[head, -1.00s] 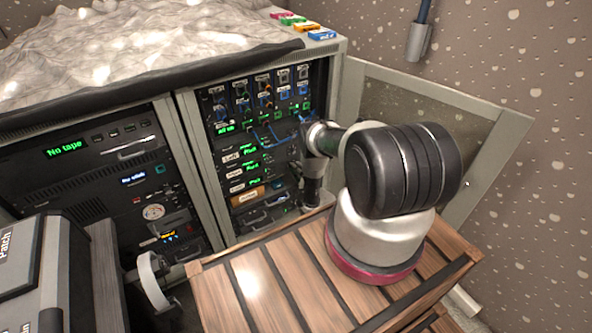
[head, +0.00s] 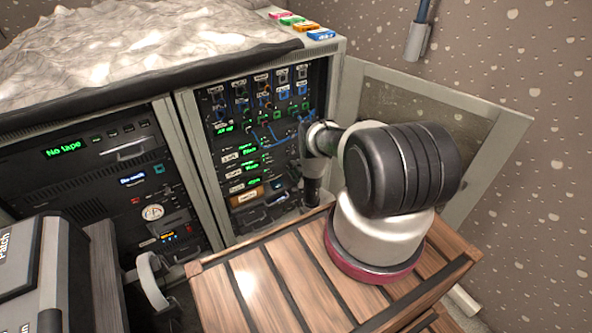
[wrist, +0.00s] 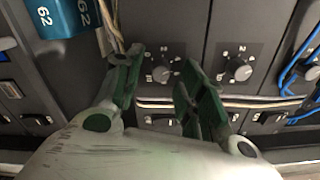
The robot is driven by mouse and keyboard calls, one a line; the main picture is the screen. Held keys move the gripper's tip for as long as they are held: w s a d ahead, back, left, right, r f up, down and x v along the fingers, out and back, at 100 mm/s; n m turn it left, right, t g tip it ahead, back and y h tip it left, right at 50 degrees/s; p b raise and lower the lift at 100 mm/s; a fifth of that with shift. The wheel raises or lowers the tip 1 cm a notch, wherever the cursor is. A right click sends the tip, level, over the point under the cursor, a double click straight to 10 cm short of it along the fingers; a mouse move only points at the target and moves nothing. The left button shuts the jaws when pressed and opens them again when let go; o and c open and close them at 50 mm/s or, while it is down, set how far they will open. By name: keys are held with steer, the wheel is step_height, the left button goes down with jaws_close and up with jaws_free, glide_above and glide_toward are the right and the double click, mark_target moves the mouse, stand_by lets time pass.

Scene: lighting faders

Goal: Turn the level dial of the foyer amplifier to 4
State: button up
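In the wrist view, a dark knob-type dial (wrist: 160,73) with a printed scale sits on a dark panel. A second similar dial (wrist: 239,70) is on the panel to its right. My gripper (wrist: 158,82) has its green fingers spread, one on each side of the left dial, with a gap between them. I cannot tell whether either finger touches the dial, or which number its pointer faces. In the head view, my arm reaches into the open right rack (head: 190,130); my fingers are hidden there. No label naming the foyer amplifier is readable.
A blue block marked 62 (wrist: 55,15) and pale cables are near the left finger. Blue cables (wrist: 300,65) hang at the right. A bundle of wires crosses below the dials. The rack's open door (head: 440,110) stands right; a slatted wooden crate (head: 270,280) is in front.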

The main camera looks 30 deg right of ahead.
steer(key=s, duration=1.2)
steer(key=shift+d, duration=0.2)
